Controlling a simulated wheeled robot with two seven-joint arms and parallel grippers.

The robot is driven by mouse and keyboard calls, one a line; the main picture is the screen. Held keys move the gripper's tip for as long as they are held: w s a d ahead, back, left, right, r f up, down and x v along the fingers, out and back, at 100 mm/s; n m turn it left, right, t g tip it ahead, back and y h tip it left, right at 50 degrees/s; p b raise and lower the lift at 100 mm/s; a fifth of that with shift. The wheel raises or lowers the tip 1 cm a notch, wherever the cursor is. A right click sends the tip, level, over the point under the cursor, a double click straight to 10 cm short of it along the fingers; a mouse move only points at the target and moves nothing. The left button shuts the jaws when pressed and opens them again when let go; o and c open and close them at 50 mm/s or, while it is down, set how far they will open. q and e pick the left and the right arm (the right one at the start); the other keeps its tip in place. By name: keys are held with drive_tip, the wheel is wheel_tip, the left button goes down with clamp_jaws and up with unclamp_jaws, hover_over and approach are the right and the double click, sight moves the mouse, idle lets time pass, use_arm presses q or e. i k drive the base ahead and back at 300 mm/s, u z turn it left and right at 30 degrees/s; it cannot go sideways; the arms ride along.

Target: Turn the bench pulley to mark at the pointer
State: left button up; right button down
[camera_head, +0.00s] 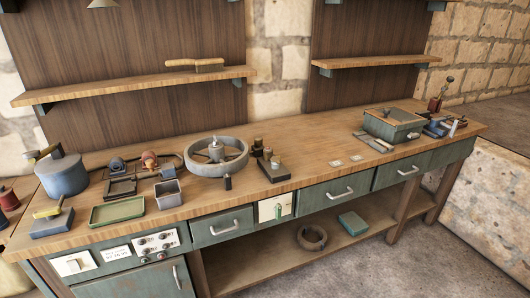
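The bench pulley (240,161) is a grey spoked wheel lying flat on the wooden bench, left of its middle. A hub post stands up at its centre. A small dark upright piece (228,182) stands at the pulley's front edge; it may be the pointer, but it is too small to tell. I cannot make out a mark on the rim. Neither of my grippers shows in the head view, and nothing touches the pulley.
Dark weights on a block (272,168) stand just right of the pulley. A small grey bin (168,195), a green tray (117,212) and a blue cylinder (62,176) are to the left. A green box (393,124) stands at right. The bench between is mostly clear.

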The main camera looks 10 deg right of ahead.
sight(216, 155)
drive_tip(key=z, duration=0.5)
drive_tip(key=i, duration=1.2)
drive_tip(key=u, duration=0.8)
